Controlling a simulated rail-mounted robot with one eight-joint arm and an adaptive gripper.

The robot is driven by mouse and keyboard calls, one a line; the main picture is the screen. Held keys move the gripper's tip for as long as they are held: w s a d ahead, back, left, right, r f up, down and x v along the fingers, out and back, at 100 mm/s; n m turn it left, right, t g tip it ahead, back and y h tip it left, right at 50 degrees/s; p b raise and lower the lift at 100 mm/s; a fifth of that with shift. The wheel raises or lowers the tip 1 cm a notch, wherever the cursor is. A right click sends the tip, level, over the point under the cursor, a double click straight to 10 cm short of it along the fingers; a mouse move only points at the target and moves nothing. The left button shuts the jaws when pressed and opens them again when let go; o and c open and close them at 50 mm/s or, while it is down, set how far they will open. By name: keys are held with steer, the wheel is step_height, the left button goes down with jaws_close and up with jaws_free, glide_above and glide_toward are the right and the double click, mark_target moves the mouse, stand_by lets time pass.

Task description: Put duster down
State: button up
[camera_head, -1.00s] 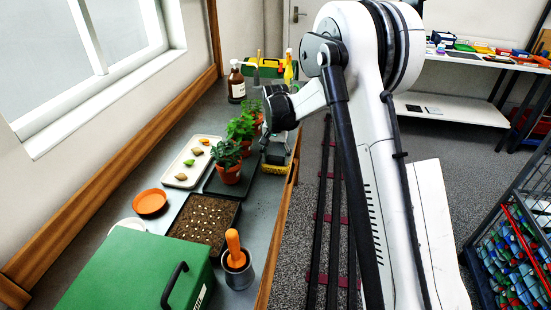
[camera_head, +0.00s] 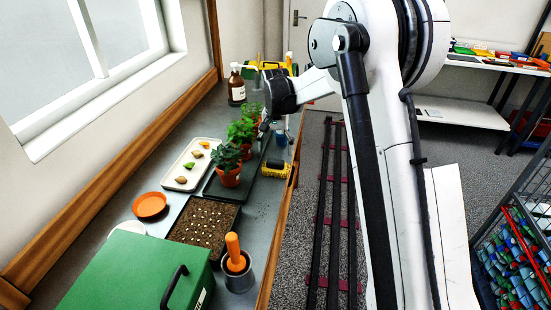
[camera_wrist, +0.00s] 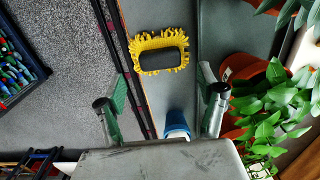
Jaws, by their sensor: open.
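The duster (camera_head: 275,169), with a yellow fringe and a dark back, lies on the grey counter (camera_head: 262,205) near its right edge. It also shows in the wrist view, where its fringed pad (camera_wrist: 160,57) lies flat with the dark back up. My gripper (camera_wrist: 162,88) is open, its two green-padded fingers apart with nothing between them. The duster lies beyond the fingertips, apart from them. In the head view my gripper (camera_head: 266,126) is partly hidden behind my wrist, above the counter and farther back than the duster.
A blue cup (camera_wrist: 177,124) stands near my gripper. Potted plants (camera_head: 228,170) on a dark tray stand left of the duster. A seed tray (camera_head: 205,220), metal pot (camera_head: 238,278) and green box (camera_head: 135,275) are nearer. Bare counter lies in front of the duster.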

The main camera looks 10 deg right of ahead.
mark_target(276, 161)
steer(key=s+r+n+t, duration=0.1)
steer(key=s+r, duration=0.3)
steer(key=r, duration=0.3)
steer(key=s+r+t, duration=0.1)
steer(key=s+r, duration=0.3)
steer(key=r, duration=0.3)
steer(key=s+r+n+t, duration=0.15)
steer(key=s+r, duration=0.35)
steer(key=s, duration=0.6)
steer(key=s+f+n+t, duration=0.1)
steer(key=s+f+t, duration=0.1)
steer(key=s, duration=0.8)
steer(key=s+f+n+t, duration=0.1)
steer(key=s+f, duration=0.1)
steer(key=s, duration=0.8)
steer(key=shift+s+n+t, duration=0.2)
steer(key=shift+n+t, duration=0.15)
steer(key=shift+f, duration=0.1)
steer(key=c, duration=0.6)
